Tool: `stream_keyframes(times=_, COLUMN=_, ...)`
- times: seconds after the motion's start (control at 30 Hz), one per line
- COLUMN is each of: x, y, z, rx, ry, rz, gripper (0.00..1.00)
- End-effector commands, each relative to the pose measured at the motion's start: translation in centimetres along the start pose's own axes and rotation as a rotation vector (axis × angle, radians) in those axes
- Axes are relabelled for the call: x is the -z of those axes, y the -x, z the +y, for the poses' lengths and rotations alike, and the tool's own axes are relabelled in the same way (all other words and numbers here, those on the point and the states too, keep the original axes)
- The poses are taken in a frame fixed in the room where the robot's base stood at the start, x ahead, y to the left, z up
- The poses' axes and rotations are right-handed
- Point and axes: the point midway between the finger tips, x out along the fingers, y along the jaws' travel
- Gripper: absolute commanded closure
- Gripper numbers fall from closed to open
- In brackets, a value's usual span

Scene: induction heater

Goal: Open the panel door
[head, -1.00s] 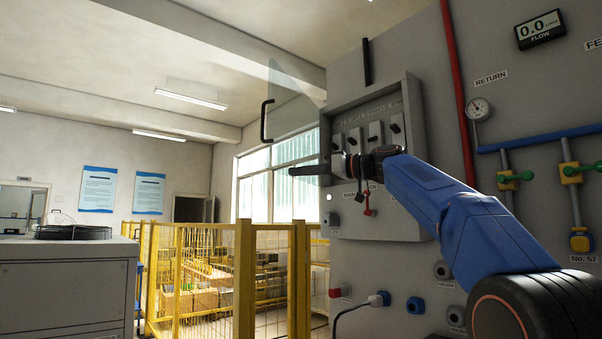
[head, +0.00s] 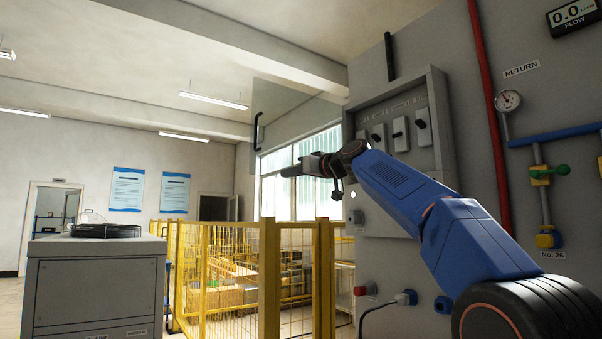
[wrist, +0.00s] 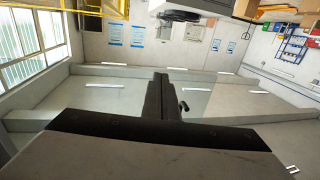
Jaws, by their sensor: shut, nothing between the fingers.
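The panel door (head: 290,112) is a clear, see-through sheet in the head view. It stands swung out to the left of the grey panel box (head: 438,110), whose front is uncovered. Its black handle (head: 257,131) is on its far left edge. My gripper (head: 288,171) is shut and empty, pointing left, below and right of the handle in the picture. Whether it touches the door cannot be told. In the wrist view my shut fingers (wrist: 158,98) show in the middle, with the dark handle (wrist: 183,105) just to their right.
Several switches (head: 400,133) sit inside the box. A red pipe (head: 487,110) and a blue pipe (head: 560,135) run on the wall to the right. A yellow fence (head: 270,270) stands below the door, and a grey cabinet (head: 95,285) is at the left.

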Motion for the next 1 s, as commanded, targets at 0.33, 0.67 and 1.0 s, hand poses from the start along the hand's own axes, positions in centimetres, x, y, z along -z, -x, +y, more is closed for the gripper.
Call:
stream_keyframes(times=0.33, x=-0.1, y=-4.5, z=0.4, rx=0.001, ry=0.001, rz=0.0, gripper=1.0)
stream_keyframes(times=0.67, x=-0.1, y=-6.5, z=0.8, rx=0.001, ry=0.001, rz=0.0, gripper=1.0)
stream_keyframes(times=1.0, x=-0.1, y=-6.9, z=1.0, rx=0.001, ry=0.0, rz=-0.001, gripper=1.0)
